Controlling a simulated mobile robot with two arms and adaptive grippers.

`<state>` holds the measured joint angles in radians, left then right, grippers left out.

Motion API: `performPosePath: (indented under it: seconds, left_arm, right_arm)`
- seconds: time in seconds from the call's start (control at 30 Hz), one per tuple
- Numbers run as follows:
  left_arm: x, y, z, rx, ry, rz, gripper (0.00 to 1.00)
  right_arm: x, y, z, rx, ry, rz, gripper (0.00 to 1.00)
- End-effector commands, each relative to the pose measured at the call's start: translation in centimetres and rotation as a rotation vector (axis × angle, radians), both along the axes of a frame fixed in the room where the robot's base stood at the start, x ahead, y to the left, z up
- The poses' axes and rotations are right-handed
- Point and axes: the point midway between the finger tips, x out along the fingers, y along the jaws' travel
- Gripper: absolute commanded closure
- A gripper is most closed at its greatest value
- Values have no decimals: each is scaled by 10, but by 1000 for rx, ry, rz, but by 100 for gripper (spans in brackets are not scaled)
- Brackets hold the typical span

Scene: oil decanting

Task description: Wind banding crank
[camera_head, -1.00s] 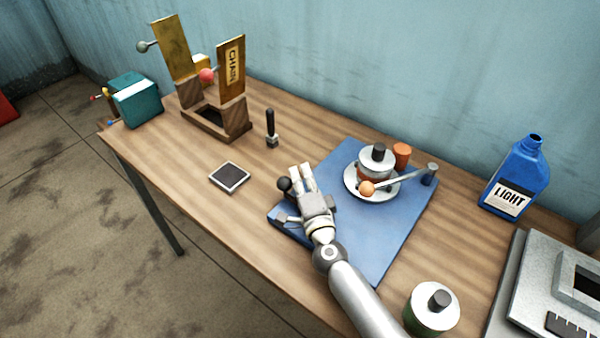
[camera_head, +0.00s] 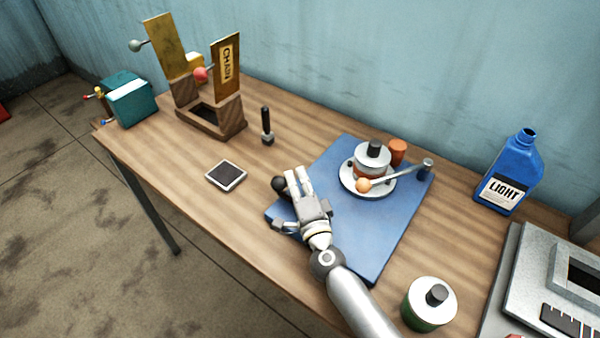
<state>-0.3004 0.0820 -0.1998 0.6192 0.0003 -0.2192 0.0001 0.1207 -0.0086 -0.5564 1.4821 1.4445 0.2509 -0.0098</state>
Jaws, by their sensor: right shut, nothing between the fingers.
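A round metal turntable (camera_head: 352,188) sits on a blue board (camera_head: 385,235). A dark ball knob (camera_head: 279,184) shows at the board's left side, close beside my right gripper (camera_head: 298,177). What it is fixed to is partly hidden by the gripper. My right gripper is shut and empty, over the left part of the board, apart from the orange knob. My left gripper is not in view.
A green and white canister (camera_head: 430,303) stands near my right arm. A blue bottle (camera_head: 509,178) and a grey machine (camera_head: 540,268) are at the right. A wooden chain stand (camera_head: 212,120), a black-handled tool (camera_head: 267,128), a dark square pad (camera_head: 226,174) and a teal box (camera_head: 133,102) are left.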

Motion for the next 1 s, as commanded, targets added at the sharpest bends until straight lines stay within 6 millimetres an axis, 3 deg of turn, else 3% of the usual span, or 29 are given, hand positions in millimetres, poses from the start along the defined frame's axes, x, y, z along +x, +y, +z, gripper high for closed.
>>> performPosePath:
  seconds: [0.3, 0.5, 0.7, 1.0]
  left_arm:
    - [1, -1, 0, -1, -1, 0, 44]
    - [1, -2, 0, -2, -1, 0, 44]
    - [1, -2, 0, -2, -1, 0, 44]
    - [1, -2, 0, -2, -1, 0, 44]
  right_arm:
    - [-59, -20, -5, -1, 3, -2, 100]
    - [-86, -28, -7, 0, 2, -1, 100]
    - [-96, -31, -6, 0, 1, -1, 100]
    - [-97, -31, -6, 0, 0, -2, 100]
